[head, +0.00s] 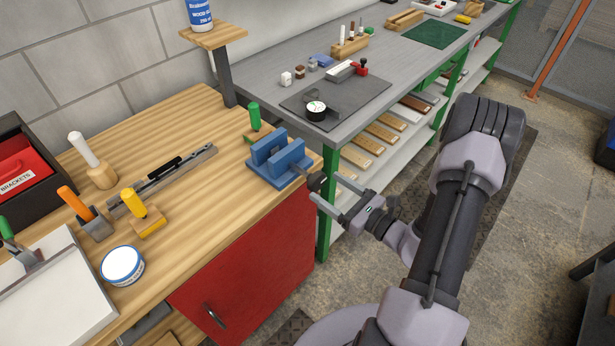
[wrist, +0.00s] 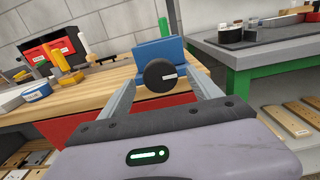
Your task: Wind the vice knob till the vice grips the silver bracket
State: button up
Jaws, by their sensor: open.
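The blue vice (head: 279,160) sits at the right front corner of the wooden bench. Its dark round knob (head: 317,181) faces my arm; in the wrist view the knob (wrist: 160,75) has a white mark pointing right. My gripper (head: 328,195) is open, and its fingers lie to either side of the knob. I cannot tell whether they touch it. In the wrist view the vice (wrist: 158,51) stands behind the knob. No silver bracket can be made out between the jaws from here.
A green-handled tool (head: 254,117) stands just behind the vice. The bench (head: 210,215) also holds a black box (head: 22,172) labelled BRACKETS, a rail with tools and a white round tin (head: 122,265). A grey table (head: 262,84) with green legs adjoins at the right.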

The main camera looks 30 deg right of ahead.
aim_at(309, 175)
jog(key=b+x, duration=0.1)
jog(key=x, duration=0.6)
jog(key=shift+w+a, duration=0.15)
jog(key=shift+w, duration=0.1)
jog(key=c, duration=1.3)
jog(key=shift+m+p, duration=0.3)
jog(key=shift+m+p, duration=1.6)
jog(key=shift+m, duration=1.3)
jog(key=shift+f, duration=0.1)
jog(key=o, duration=1.3)
